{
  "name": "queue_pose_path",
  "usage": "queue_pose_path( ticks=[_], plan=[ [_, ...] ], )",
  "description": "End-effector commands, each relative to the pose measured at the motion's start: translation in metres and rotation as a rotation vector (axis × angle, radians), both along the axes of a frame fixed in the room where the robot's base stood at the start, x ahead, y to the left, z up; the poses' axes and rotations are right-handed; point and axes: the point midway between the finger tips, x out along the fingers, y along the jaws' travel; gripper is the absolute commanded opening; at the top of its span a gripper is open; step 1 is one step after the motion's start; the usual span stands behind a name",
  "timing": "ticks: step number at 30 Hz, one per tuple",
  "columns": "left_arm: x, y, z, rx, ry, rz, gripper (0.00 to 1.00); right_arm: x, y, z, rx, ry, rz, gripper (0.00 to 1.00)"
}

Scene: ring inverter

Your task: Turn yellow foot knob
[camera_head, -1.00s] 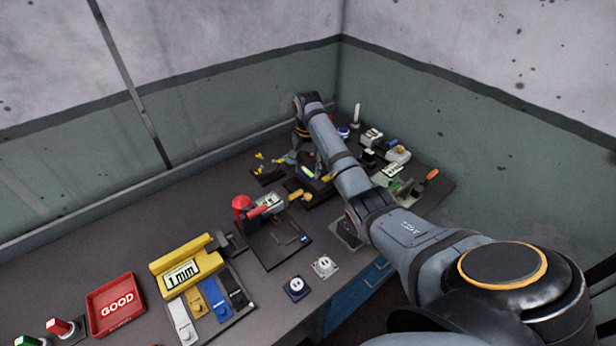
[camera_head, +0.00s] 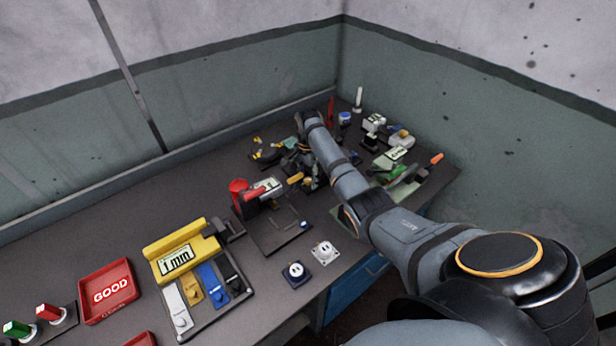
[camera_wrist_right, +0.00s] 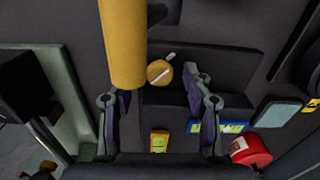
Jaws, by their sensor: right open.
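A round yellow knob (camera_wrist_right: 159,73) with a pale bar across it shows in the right wrist view, on a dark block. I take it to be the foot knob. My right gripper (camera_wrist_right: 155,100) is open, with one finger either side of the knob's line and the knob near the fingertips' level in the picture. I cannot tell how far apart they are in depth, and no contact shows. A large yellow cylinder (camera_wrist_right: 122,42) stands close to the camera, beside the left finger. In the head view my right gripper is partly hidden among the dark fixtures. My left gripper is out of view.
A yellow device (camera_wrist_right: 159,141) and a red round part (camera_wrist_right: 250,150) lie near the fingers. In the head view, a red-topped fixture (camera_head: 238,187), a yellow gauge marked 1mm (camera_head: 176,258) and a red GOOD tray (camera_head: 109,291) stand left on the bench.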

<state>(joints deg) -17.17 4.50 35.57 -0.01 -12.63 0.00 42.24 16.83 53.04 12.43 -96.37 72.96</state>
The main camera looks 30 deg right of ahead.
Motion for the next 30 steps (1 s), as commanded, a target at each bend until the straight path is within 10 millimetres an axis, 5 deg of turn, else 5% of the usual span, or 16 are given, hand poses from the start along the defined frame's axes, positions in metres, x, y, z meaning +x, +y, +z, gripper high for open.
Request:
queue_pose_path(
  ticks=[9, 20, 30],
  plan=[
    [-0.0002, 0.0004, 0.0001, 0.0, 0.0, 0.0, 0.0, -0.0002, 0.0001, -0.0046, 0.0, 0.001, 0.0, 0.5],
    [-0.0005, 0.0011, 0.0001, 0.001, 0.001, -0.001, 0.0, -0.0002, 0.0, -0.0042, 0.0, 0.001, 0.0, 0.01],
    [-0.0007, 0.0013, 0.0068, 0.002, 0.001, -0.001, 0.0, 0.0001, 0.0, -0.0019, 0.0, 0.0, 0.047, 0.0]
  ],
)
